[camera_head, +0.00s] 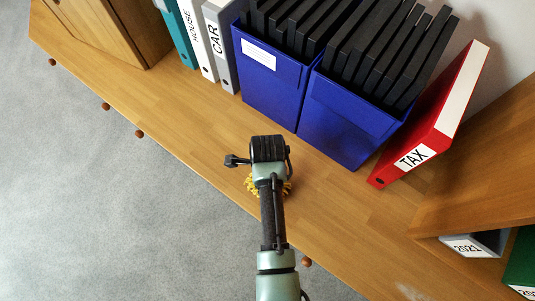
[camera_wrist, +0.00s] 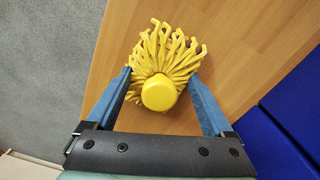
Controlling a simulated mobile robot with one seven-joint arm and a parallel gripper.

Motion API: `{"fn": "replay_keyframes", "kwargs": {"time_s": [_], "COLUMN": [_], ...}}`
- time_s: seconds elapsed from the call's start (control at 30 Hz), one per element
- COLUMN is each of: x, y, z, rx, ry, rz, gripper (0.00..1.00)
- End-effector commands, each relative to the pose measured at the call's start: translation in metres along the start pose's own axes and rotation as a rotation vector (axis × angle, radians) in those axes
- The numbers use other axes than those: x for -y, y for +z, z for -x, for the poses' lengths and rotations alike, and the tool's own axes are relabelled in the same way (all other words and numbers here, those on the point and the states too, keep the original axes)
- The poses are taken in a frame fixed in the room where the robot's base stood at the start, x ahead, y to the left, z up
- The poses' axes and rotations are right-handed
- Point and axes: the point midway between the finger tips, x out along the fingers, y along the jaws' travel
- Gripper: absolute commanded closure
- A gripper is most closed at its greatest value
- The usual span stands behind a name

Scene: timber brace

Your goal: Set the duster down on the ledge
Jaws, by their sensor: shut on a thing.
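The duster (camera_wrist: 160,92) is yellow, with a round knob and a fringe of thick yellow strands. In the wrist view it sits between the two blue fingers of my gripper (camera_wrist: 163,88), which is shut on it. In the head view only a bit of its yellow fringe (camera_head: 251,187) shows; the rest is hidden under my arm. The ledge (camera_head: 185,125) is a long wooden surface running diagonally across the head view. The duster is over the ledge; I cannot tell whether it touches the wood.
Blue file boxes (camera_head: 268,85) with black folders stand behind my gripper. A red TAX binder (camera_head: 425,135) leans to their right, and a grey CAR binder (camera_head: 220,50) stands to their left. Round wooden pegs (camera_head: 139,134) line the front edge. The ledge is clear left of my gripper.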

Motion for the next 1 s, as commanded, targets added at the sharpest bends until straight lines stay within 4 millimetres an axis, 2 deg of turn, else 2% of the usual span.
{"fn": "replay_keyframes", "kwargs": {"time_s": [0.33,0.37,0.4,0.73,0.87,1.0], "x": [0.000,0.000,0.000,0.001,0.001,0.001], "y": [0.000,0.000,0.000,0.000,0.001,0.001], "z": [-0.004,-0.003,-0.002,0.002,0.024,0.057], "rx": [0.000,0.000,0.000,0.000,0.001,0.001], "ry": [0.000,0.000,0.000,-0.002,-0.002,-0.004], "rz": [0.001,0.001,0.000,0.000,0.002,0.002], "gripper": [0.71,0.08,0.01,0.00,0.00,0.00]}}
